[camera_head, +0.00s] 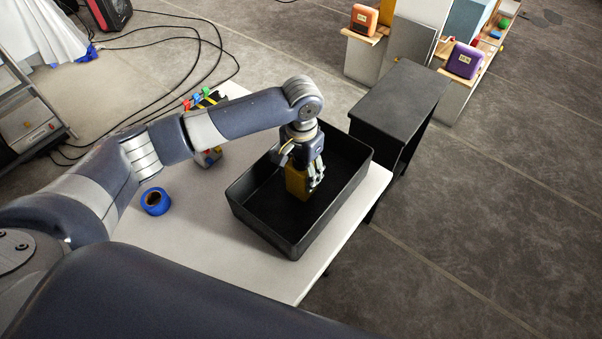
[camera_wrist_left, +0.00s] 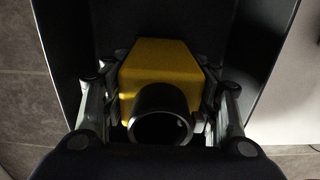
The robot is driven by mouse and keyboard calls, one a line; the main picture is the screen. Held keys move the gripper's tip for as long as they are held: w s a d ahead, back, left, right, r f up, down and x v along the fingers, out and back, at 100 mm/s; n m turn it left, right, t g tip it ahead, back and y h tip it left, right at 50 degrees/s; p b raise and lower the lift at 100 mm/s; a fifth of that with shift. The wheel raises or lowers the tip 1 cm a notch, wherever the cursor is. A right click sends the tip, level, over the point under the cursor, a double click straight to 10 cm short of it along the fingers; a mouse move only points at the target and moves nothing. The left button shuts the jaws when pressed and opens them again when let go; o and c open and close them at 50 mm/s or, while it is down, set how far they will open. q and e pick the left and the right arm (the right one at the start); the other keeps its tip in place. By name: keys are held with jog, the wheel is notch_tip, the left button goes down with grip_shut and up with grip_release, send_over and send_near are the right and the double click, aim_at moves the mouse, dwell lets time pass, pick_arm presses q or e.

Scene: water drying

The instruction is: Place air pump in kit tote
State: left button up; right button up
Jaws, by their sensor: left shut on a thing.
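The air pump (camera_head: 296,184) is a yellow block, and the left wrist view shows a round black nozzle on the yellow pump body (camera_wrist_left: 158,68). My left gripper (camera_head: 311,180) is shut on it, with a finger on each side in the left wrist view (camera_wrist_left: 160,115). The kit tote is a black open tray (camera_head: 262,238) on the white table. The gripper and pump are inside the tote's outline, low between its walls. Whether the pump touches the tote floor cannot be told. My right gripper is not in view.
A blue tape roll (camera_head: 155,201) lies on the white table (camera_head: 205,245), left of the tote. Several colored clamps or tools (camera_head: 205,100) stand behind my left arm. A black side table (camera_head: 402,95) is beyond the tote. Shelves with an orange box (camera_head: 364,18) and a purple box (camera_head: 465,60) stand farther back.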

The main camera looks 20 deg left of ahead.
pick_arm(q)
jog(key=shift+f, duration=0.85)
jog(key=shift+f, duration=0.1)
jog(key=o, duration=1.2)
jog(key=shift+o, duration=0.2)
notch_tip(320, 180, up, 12)
jog(key=shift+w+r+b, duration=0.1)
jog(key=shift+r+b, duration=0.05)
jog(key=shift+b, duration=0.45)
jog(key=shift+d, duration=0.1)
